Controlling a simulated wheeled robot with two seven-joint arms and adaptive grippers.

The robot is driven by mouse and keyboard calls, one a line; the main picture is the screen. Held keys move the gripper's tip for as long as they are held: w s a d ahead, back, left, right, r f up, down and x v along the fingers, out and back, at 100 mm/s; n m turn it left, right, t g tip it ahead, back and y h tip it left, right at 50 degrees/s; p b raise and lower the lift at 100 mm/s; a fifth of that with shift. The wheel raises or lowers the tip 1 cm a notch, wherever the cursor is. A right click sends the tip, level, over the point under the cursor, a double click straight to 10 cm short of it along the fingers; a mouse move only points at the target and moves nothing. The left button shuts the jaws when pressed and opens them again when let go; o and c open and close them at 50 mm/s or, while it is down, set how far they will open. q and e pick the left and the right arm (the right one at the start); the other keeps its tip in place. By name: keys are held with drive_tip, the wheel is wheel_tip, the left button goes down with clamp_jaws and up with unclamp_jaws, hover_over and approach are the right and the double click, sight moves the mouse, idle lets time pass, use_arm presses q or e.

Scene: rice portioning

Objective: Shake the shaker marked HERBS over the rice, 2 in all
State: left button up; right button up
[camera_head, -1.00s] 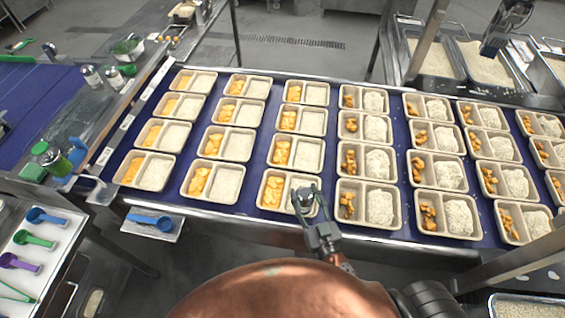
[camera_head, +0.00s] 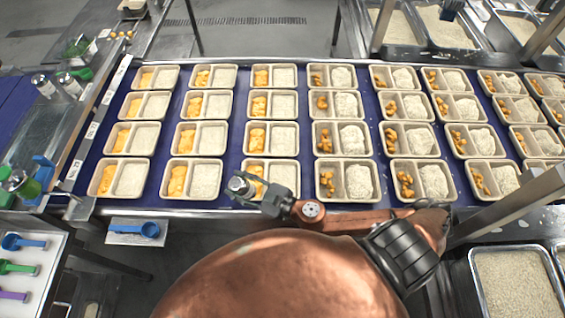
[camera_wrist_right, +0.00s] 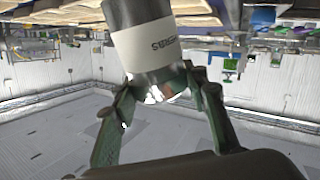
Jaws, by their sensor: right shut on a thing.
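My right gripper (camera_head: 243,190) is shut on a metal shaker (camera_head: 238,184) near the front edge of the tray rows. In the right wrist view the shaker (camera_wrist_right: 146,45) sits between the dark fingers, its white label upside down and seeming to read HERBS. In the head view it is at the gap between the front trays of the second and third columns. The second-column front tray (camera_head: 203,180) holds orange food on the left and flat rice on the right. The third-column front tray (camera_head: 285,176) is similar, partly covered by my gripper. My left gripper is out of view.
Two more shakers (camera_head: 42,86) (camera_head: 69,84) stand on the left counter. A blue scoop (camera_head: 150,229) lies on a small front shelf. Several other trays fill the blue belt (camera_head: 227,167). A metal post (camera_head: 515,205) rises at right, above a rice pan (camera_head: 518,287).

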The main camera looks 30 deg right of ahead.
drive_tip(key=n+g, duration=0.1)
drive_tip(key=a+n+y, duration=0.1)
drive_tip(key=shift+w+f+n+g, duration=0.1)
drive_tip(key=shift+f+n+g, duration=0.3)
drive_tip(key=shift+a+f+n+g+y+p, duration=0.15)
drive_tip(key=shift+f+n+g+y+p, duration=0.45)
drive_tip(key=shift+n, duration=0.6)
drive_tip(key=shift+d+f+n+g+y, duration=0.2)
drive_tip(key=shift+f+n+g+y, duration=0.3)
drive_tip(key=shift+n+g, duration=0.5)
drive_tip(key=shift+d+f+n+g+p, duration=0.4)
drive_tip(key=shift+d+f+n, duration=0.1)
drive_tip(key=shift+n, duration=0.4)
drive_tip(key=w+d+n+t+h, duration=0.1)
drive_tip(key=d+n+t+h, duration=0.1)
drive_tip(key=d+n, duration=1.3)
drive_tip(key=shift+d+r+h, duration=0.15)
drive_tip(key=shift+d+h, duration=0.65)
drive_tip(key=shift+d, duration=0.3)
